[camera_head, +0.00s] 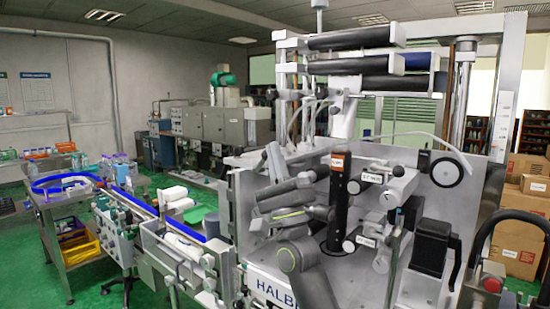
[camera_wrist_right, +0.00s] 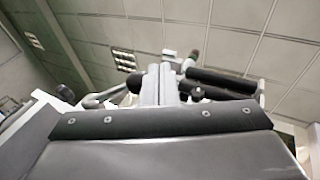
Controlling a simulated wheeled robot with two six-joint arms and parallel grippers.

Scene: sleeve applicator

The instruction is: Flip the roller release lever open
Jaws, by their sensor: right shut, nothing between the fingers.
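I cannot pick out the roller release lever with certainty among the small parts around that roller. My left gripper is not in view.
Horizontal black rollers (camera_head: 350,65) are at the top of the machine. White labelled fittings (camera_head: 366,179) stick out right of the upright roller. A black box (camera_head: 432,245) is at the lower right. A conveyor with blue rails (camera_head: 132,201) runs along the left. Cardboard boxes (camera_head: 520,220) are stacked right.

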